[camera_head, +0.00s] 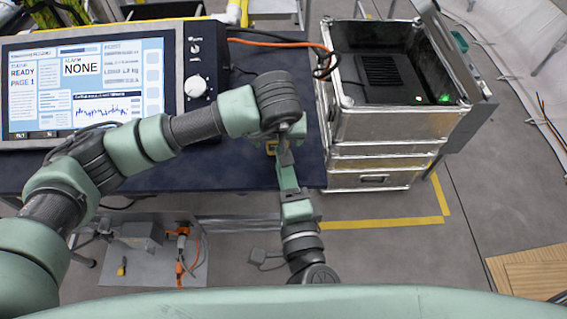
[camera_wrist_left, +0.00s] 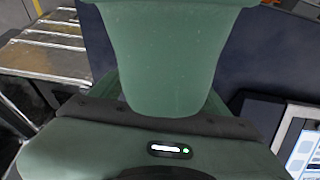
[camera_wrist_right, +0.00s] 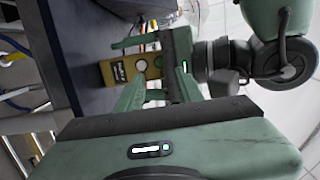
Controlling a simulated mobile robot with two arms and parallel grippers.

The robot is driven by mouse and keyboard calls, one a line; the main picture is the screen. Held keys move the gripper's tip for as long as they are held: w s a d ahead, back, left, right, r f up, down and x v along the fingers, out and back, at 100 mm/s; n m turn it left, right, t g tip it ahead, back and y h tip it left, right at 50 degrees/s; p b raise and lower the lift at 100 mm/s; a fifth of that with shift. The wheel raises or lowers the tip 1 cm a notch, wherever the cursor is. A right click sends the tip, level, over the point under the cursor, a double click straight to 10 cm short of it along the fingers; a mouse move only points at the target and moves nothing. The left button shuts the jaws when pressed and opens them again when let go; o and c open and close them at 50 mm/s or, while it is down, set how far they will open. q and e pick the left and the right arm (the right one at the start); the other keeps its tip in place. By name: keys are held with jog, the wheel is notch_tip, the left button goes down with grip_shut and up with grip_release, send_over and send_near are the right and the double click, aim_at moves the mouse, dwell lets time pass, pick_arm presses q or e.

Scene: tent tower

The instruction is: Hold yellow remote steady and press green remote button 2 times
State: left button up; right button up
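The yellow remote (camera_head: 271,147) lies near the front edge of the dark blue table, mostly covered by my arms. In the right wrist view the remote (camera_wrist_right: 114,72) shows a dark label and round buttons; I cannot make out a green one. My left gripper (camera_head: 283,130) is over the remote, its fingers apart on either side, with a gap at the upper side in the right wrist view. My right gripper (camera_wrist_right: 158,88) points at the remote from the front, fingers apart and empty. The left wrist view shows a green gripper part close up and hides the remote.
A large monitor panel (camera_head: 90,85) with a dial stands on the table (camera_head: 240,172) at left. An open metal case (camera_head: 385,125) with a black device (camera_head: 385,75) stands at right. An orange cable (camera_head: 275,43) runs between them. The floor in front is partly clear.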

pick_arm(q)
jog(key=c, duration=1.5)
grip_shut()
pick_arm(e)
grip_shut()
